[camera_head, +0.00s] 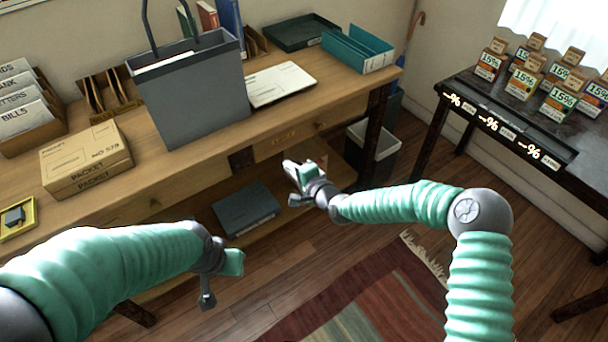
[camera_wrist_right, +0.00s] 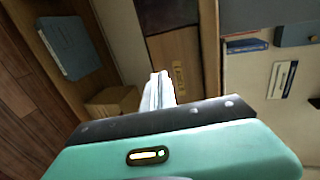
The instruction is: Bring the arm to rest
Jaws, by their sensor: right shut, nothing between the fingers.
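My right arm is green and ribbed, and it reaches in from the right in the head view. My right gripper (camera_head: 297,176) is in front of the desk, below the drawer edge, apart from the desk top. It is shut and empty. In the right wrist view its fingers (camera_wrist_right: 158,92) show as a pale narrow shape over the teal gripper body. My left gripper (camera_head: 222,275) hangs at the lower left, in front of the desk. Its fingertips are too unclear to tell whether they are open or shut.
The wooden desk (camera_head: 205,170) carries a grey bin (camera_head: 190,100), a cardboard packet (camera_head: 85,160), a teal tray (camera_head: 358,50) and a white envelope (camera_head: 282,84). A blue-grey box (camera_head: 245,208) lies on the low shelf. A dark table (camera_head: 470,100) with price-tagged boxes stands right. A rug (camera_head: 370,290) covers the floor.

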